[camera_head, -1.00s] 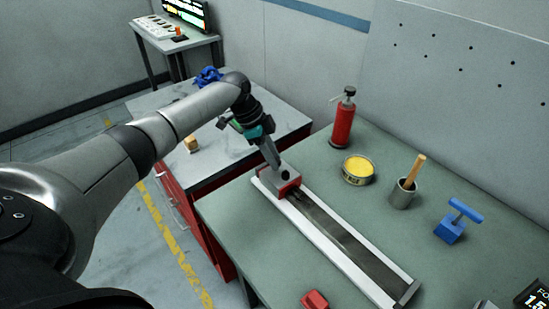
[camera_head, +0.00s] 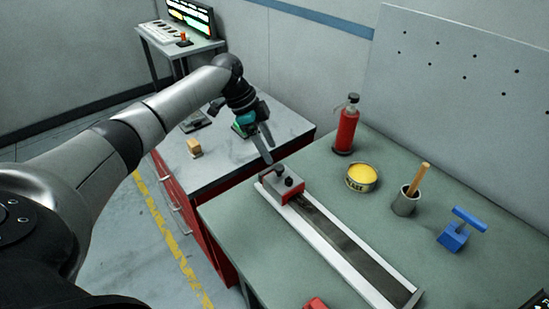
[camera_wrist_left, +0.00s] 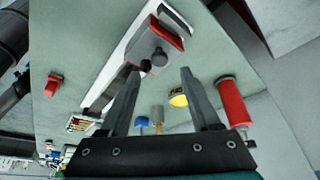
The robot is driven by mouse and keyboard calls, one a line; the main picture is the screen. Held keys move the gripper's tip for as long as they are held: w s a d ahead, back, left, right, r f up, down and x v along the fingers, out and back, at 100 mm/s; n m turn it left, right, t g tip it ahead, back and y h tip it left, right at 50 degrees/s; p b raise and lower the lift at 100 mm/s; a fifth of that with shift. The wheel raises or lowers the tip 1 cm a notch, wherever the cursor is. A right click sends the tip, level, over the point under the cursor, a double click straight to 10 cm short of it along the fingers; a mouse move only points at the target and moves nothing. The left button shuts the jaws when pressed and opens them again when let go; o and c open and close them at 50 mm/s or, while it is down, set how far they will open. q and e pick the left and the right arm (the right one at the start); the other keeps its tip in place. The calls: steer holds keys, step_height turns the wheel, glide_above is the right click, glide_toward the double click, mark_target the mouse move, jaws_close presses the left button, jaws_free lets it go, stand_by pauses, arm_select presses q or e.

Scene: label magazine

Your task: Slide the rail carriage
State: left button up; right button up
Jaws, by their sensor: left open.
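The rail carriage (camera_head: 288,196) is a red block with a grey top and dark knobs. It sits at the far left end of a long white-edged rail (camera_head: 352,276) with a dark channel. My left gripper (camera_head: 268,153) is open and empty, above and just beyond the carriage, apart from it. In the left wrist view the carriage (camera_wrist_left: 168,36) with its dark knob lies beyond the two spread fingers (camera_wrist_left: 160,72). My right gripper is not in view.
On the green table are a red fire extinguisher (camera_head: 346,130), a yellow tin (camera_head: 361,178), a grey cup (camera_head: 405,203) with a wooden handle, a blue tool (camera_head: 455,236) and a red block (camera_head: 315,303). A lower cabinet (camera_head: 225,158) stands to the left.

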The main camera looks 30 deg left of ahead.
arm_select(q)
steer(key=v, duration=0.9)
steer(key=shift+r, duration=0.3)
